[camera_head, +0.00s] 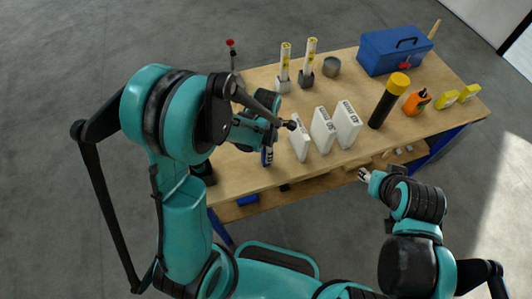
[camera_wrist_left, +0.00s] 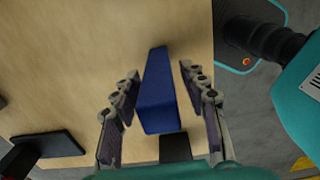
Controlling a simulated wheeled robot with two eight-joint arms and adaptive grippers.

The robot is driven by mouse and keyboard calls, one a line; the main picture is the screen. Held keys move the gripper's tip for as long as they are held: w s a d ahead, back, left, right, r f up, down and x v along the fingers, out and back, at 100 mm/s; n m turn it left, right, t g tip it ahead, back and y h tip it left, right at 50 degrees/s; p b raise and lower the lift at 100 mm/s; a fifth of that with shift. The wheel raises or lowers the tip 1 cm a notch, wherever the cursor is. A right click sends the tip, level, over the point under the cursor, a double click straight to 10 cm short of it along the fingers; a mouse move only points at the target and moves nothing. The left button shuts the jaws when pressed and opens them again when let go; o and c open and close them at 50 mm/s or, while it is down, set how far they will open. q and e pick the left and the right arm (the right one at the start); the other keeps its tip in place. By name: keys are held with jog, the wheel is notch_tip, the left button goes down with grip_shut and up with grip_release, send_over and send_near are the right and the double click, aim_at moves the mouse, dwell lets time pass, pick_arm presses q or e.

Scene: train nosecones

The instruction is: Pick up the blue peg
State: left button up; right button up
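The blue peg (camera_wrist_left: 158,98) is a long blue block, seen from above in the left wrist view over the wooden tabletop. My left gripper (camera_wrist_left: 160,72) has its fingers apart, one on each side of the peg, with a visible gap on both sides. In the head view my left gripper (camera_head: 268,142) is over the table's left part, and the arm hides much around it. A small dark blue patch shows just below it. My right gripper (camera_head: 364,175) is near the table's front edge, away from the peg; its fingers are too small to read.
White numbered blocks (camera_head: 323,130) stand right of my left gripper on the wooden table (camera_head: 240,175). Behind are yellow-and-white sticks (camera_head: 284,65) in holders and a grey cylinder (camera_head: 331,67). A blue toolbox (camera_head: 394,52), a black-and-yellow tube (camera_head: 388,100) and an orange bottle (camera_head: 416,101) stand to the right.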

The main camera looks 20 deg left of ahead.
pick_arm(q)
grip_shut()
jog(key=shift+r, duration=0.1)
